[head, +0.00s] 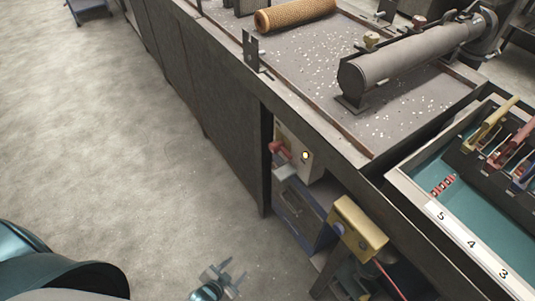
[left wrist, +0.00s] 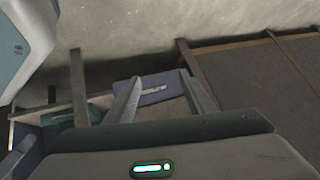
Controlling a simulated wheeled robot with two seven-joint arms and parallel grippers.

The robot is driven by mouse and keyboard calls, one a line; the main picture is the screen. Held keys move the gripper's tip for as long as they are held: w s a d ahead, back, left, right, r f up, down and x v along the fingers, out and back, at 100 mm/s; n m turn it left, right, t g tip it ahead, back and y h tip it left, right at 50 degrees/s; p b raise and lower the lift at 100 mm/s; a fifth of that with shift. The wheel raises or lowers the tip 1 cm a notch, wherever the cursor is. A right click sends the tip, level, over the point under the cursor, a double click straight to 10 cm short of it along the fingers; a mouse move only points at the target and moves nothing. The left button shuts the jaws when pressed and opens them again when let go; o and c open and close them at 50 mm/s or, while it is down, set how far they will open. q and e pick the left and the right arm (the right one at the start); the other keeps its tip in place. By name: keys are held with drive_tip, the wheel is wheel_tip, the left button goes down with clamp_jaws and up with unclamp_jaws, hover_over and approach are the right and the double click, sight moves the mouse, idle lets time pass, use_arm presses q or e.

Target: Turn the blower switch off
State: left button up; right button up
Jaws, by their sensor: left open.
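The blower switch is a red handle (head: 280,149) on a pale control box (head: 298,152) at the bench's front side. A round lamp (head: 305,155) on that box looks lit. My left gripper (head: 228,276) is low in the head view, over the floor, below and left of the switch and apart from it. In the left wrist view my left gripper (left wrist: 160,88) has its two fingers spread with nothing between them. I cannot make out the switch in that view. My right gripper is not in view.
A blue box (head: 302,220) stands below the switch; a blue part (left wrist: 150,90) shows beyond my fingers. A yellow box (head: 358,228) juts out to the right. The bench top holds a mesh tube (head: 294,14) and a grey cylinder (head: 400,60). The floor (head: 150,150) at left is clear.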

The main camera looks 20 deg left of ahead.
use_arm(q)
drive_tip(key=w+a+r+m+t+h+b, duration=0.1)
drive_tip(key=w+a+r+m+t+b, duration=0.2)
drive_tip(key=w+a+r+m+b, duration=0.4)
drive_tip(key=w+a+r+m+t+h+b, duration=0.1)
drive_tip(key=w+a+r+m+t+b, duration=0.4)
drive_tip(key=w+r+m, duration=0.55)
drive_tip(key=d+r+m+g+h+b, duration=0.1)
drive_tip(key=d+r+m+h+b, duration=0.1)
drive_tip(key=r+m, duration=0.6)
drive_tip(key=s+d+r+m+g+h+b, duration=0.1)
drive_tip(key=r+m+h+b, duration=0.3)
drive_tip(key=r+m, duration=0.4)
drive_tip(key=d+m+h, duration=0.1)
drive_tip(key=m, duration=0.3)
drive_tip(key=shift+r+m+g+h, duration=0.3)
drive_tip(key=shift+r+m+h, duration=0.05)
drive_tip(key=shift+r+h, duration=0.05)
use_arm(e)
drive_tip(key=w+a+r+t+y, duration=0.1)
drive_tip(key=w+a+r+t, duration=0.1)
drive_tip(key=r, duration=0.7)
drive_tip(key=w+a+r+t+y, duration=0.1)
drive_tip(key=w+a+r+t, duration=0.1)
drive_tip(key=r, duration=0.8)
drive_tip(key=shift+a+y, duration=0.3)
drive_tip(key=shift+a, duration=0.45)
